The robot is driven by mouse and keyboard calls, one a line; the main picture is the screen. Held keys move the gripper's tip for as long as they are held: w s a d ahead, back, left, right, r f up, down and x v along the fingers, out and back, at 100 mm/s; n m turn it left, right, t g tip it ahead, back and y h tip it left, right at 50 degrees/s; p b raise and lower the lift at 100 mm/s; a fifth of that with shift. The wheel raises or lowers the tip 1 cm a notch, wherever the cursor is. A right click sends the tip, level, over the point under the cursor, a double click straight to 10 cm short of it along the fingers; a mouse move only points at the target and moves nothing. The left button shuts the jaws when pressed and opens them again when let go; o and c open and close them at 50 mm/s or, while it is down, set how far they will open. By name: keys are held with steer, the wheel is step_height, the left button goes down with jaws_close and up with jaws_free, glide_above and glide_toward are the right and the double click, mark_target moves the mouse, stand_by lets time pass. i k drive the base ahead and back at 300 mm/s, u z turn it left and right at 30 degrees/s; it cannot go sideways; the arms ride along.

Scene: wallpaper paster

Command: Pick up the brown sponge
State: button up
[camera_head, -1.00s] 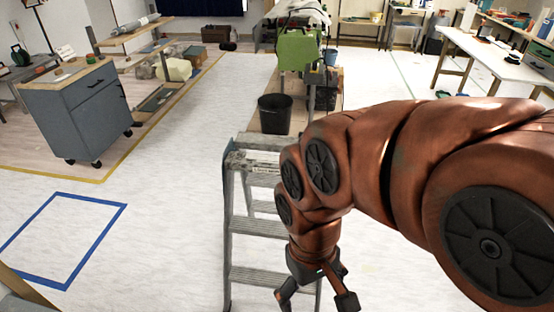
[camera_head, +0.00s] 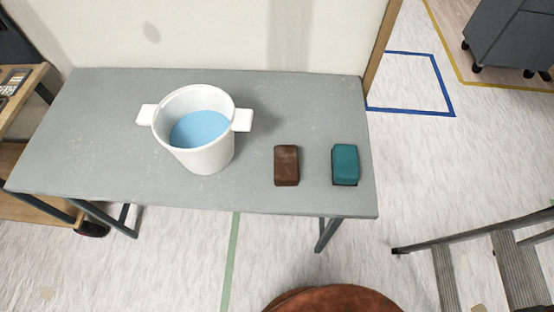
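The brown sponge (camera_head: 286,166) lies on the grey table (camera_head: 90,150), near its front edge and right of the middle. It is a small dark brown block, with free table around it. A teal sponge (camera_head: 345,164) with a dark underside lies to its right, a short gap apart. My gripper is out of the picture.
A white two-handled pot (camera_head: 206,155) with blue liquid stands on the table left of the brown sponge. A stepladder (camera_head: 478,262) stands on the floor at the right. A wooden shelf unit (camera_head: 28,195) is at the left. A wall rises behind the table.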

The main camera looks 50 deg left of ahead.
mark_target(286, 157)
steer(key=u, duration=1.75)
steer(key=k, duration=0.3)
steer(key=u, duration=0.35)
steer(key=i, duration=0.45)
steer(key=z, duration=0.05)
steer(key=k, duration=1.15)
steer(key=u, duration=0.8)
steer(key=i, duration=1.2)
